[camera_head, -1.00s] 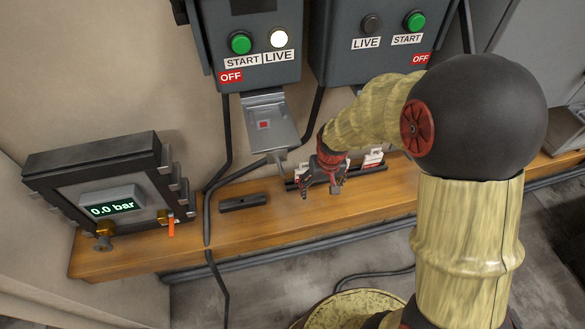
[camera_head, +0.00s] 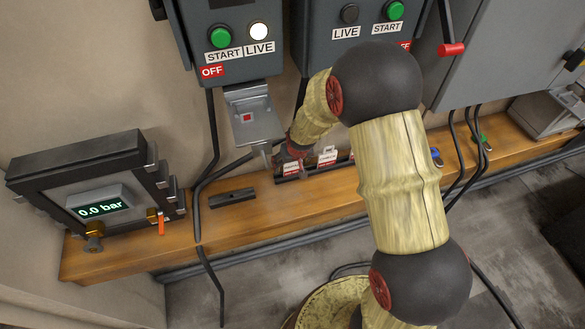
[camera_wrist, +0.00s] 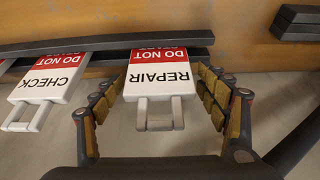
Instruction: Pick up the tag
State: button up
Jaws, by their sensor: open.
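A white tag with a red "DO NOT" band and the word "REPAIR" (camera_wrist: 158,75) shows upside down in the wrist view, its grey loop handle pointing toward me. It sits at a dark slotted rack (camera_wrist: 110,58) on the wooden ledge. My gripper (camera_wrist: 160,88) is open, with one finger on each side of this tag, and I see no clear contact. A second tag reading "CHECK" (camera_wrist: 52,77) is to its left. In the head view, my gripper (camera_head: 287,156) is at the left end of the rack, partly hiding the REPAIR tag (camera_head: 291,170); the CHECK tag (camera_head: 327,156) is to the right.
A small dark bar (camera_head: 232,197) lies on the ledge (camera_head: 262,212), left of the rack. A grey bracket (camera_head: 252,117) hangs just above my gripper, below a control box (camera_head: 232,65). A pressure unit (camera_head: 98,190) reading 0.0 bar stands at the left.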

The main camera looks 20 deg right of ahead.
jog(key=shift+f, duration=0.2)
jog(key=shift+c, duration=1)
jog(key=c, duration=1)
jog(key=shift+c, duration=0.2)
jog(key=shift+r, duration=0.1)
jog(key=shift+w+r, duration=0.1)
jog(key=shift+r, duration=0.5)
jog(key=v, duration=0.4)
jog(key=s+v, duration=0.1)
jog(key=v, duration=0.3)
jog(key=shift+s+a+f, duration=0.15)
jog(key=shift+c, duration=0.2)
jog(key=s+r, duration=0.4)
jog(key=s, duration=0.6)
jog(key=shift+a+r, duration=0.2)
jog(key=shift+r, duration=0.1)
